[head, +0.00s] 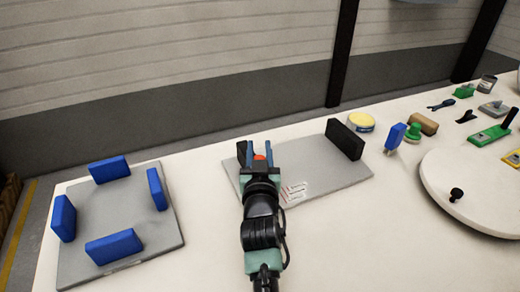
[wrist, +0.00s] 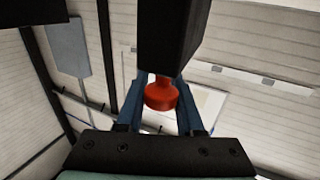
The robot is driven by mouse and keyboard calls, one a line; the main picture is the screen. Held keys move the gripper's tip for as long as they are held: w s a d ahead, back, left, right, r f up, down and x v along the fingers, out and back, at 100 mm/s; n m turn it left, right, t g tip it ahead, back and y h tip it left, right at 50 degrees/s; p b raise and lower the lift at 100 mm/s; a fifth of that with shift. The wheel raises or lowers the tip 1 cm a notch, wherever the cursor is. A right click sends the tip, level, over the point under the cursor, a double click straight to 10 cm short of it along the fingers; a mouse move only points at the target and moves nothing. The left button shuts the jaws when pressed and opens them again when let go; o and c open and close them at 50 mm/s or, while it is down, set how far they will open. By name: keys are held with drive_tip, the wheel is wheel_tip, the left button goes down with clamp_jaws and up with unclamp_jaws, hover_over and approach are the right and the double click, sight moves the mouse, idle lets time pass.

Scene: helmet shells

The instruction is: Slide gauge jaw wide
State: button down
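The gauge is a flat grey plate (head: 325,177) on the table with a black block at each end. The right block (head: 345,139) stands upright and clear of my gripper. The left block, partly hidden behind my gripper, is the jaw (head: 241,150) with a red knob (head: 260,158). My gripper (head: 262,146) is open at the plate's left end, its blue fingers either side of the knob. In the wrist view the red knob (wrist: 161,94) lies between the fingers, below the black jaw (wrist: 168,35). I cannot tell whether either finger touches it.
A grey plate (head: 158,238) with several blue blocks lies at the left. A round white disc (head: 465,180) with a black knob is at the right. A yellow-topped tin (head: 361,121), a blue-handled tool (head: 395,136) and other small items stand beyond the gauge's right end.

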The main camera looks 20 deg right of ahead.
drive_tip(key=shift+w+a+f, duration=0.1)
drive_tip(key=shift+a+f, duration=0.1)
drive_tip(key=shift+a, duration=0.25)
drive_tip(key=c, duration=0.6)
unclamp_jaws()
drive_tip(key=shift+r, duration=0.1)
drive_tip(key=shift+o, duration=0.2)
drive_tip(key=shift+d, duration=0.1)
drive_tip(key=v, duration=1.3)
drive_tip(key=shift+p, duration=0.45)
